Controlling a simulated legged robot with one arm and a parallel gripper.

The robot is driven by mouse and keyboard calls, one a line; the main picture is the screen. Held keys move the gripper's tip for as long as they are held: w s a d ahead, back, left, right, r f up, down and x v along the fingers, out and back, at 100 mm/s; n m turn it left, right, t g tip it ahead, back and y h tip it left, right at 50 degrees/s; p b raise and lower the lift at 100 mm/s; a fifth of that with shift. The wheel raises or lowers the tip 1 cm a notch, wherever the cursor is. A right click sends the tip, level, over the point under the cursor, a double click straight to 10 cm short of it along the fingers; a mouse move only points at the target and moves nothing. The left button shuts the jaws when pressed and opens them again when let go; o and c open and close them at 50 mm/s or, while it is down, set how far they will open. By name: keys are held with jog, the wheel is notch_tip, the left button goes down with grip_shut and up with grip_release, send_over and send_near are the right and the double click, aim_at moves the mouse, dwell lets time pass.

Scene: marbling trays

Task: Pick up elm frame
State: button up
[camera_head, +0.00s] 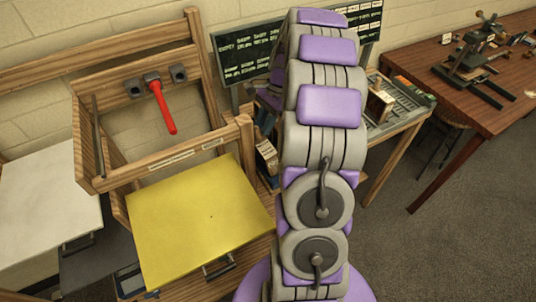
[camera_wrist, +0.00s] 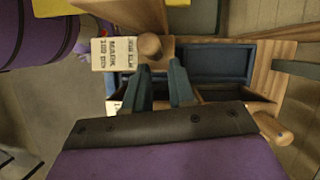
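No thing in view can be surely told as the elm frame. In the wrist view a wooden piece with a round knob (camera_wrist: 150,46) and a pale lettered label (camera_wrist: 118,54) is just beyond my fingertips; the lettering is too blurred to read surely. My gripper (camera_wrist: 160,72) has its two dark fingers apart, with a gap between them and nothing seen held. The fingers are over or beside a wooden box with a blue-lined compartment (camera_wrist: 218,62). Whether they touch the knobbed piece I cannot tell. In the head view my arm hides the gripper.
A yellow panel (camera_head: 198,222) lies on the wooden bench at left, below a rack with a red-handled tool (camera_head: 162,106). A white panel (camera_head: 48,205) is further left. A brown table (camera_head: 470,95) with a press stands at right. Grey floor (camera_head: 440,245) is open there.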

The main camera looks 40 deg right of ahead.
jog(key=o, duration=0.5)
jog(key=shift+d+r, duration=0.1)
jog(key=shift+r, duration=0.05)
